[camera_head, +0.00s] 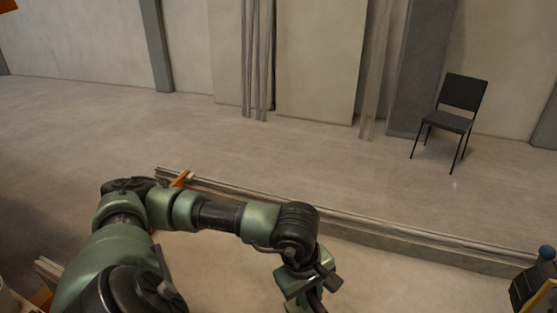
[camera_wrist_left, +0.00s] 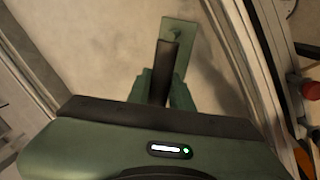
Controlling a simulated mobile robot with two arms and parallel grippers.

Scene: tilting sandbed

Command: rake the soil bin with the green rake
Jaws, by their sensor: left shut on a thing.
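The soil bin shows in the head view as a bed of pale, smooth-looking soil (camera_head: 400,288) inside a long raised rim (camera_head: 400,232). My left gripper (camera_head: 312,294) is over the bed, near the bottom edge of the view. In the left wrist view my left gripper (camera_wrist_left: 164,88) is shut on the dark handle of the green rake (camera_wrist_left: 179,38). The rake's flat green head lies beyond the fingertips, over the soil. I cannot tell whether it touches the soil. Its teeth are hidden. My right gripper is not in view.
A dark chair (camera_head: 460,112) stands by the back wall, outside the bin. A dark object with a blue knob (camera_head: 546,253) is at the right edge. In the wrist view a red knob (camera_wrist_left: 310,90) lies beyond the bin's right rim. The visible soil is free of objects.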

